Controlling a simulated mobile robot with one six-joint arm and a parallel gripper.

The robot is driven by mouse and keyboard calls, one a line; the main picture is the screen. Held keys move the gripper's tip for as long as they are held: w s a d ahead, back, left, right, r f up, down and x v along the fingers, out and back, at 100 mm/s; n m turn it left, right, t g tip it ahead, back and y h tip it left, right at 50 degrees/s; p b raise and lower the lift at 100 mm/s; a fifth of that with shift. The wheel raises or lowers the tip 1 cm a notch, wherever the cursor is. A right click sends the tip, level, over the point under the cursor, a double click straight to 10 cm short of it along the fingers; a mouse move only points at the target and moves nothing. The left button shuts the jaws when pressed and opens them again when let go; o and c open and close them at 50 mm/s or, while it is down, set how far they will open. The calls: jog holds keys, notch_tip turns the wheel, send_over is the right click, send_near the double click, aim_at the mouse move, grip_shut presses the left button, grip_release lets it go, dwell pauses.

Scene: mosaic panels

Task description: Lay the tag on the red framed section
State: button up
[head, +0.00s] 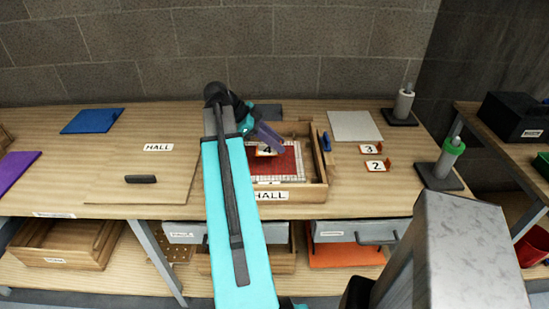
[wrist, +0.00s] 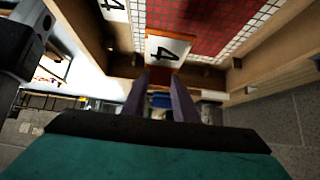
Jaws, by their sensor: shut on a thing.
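A wooden tray labelled HALL (head: 321,195) stands on the bench and holds a mosaic panel. The panel has a red tiled section (head: 288,162) with a white tile border; the red section also shows at the top of the wrist view (wrist: 205,32). My gripper (head: 268,141), with purple fingers, is shut on the white and orange tag marked 4 (head: 266,151). In the wrist view the tag (wrist: 167,47) is at the fingertips (wrist: 168,75), in front of the red tiles. I cannot tell whether it touches them. My arm hides the tray's left part.
Two upright rollers (head: 403,104) (head: 448,158) stand further right. A flat wooden lid with a dark handle (head: 141,180) lies left.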

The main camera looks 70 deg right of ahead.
jog(key=shift+f+p, duration=0.35)
jog(key=shift+f, duration=1.35)
jog(key=shift+f, duration=0.1)
jog(key=shift+f+p, duration=0.65)
jog(key=shift+f, duration=1.3)
jog(key=shift+f, duration=0.2)
jog(key=o, duration=1.1)
jog(key=shift+r, duration=0.1)
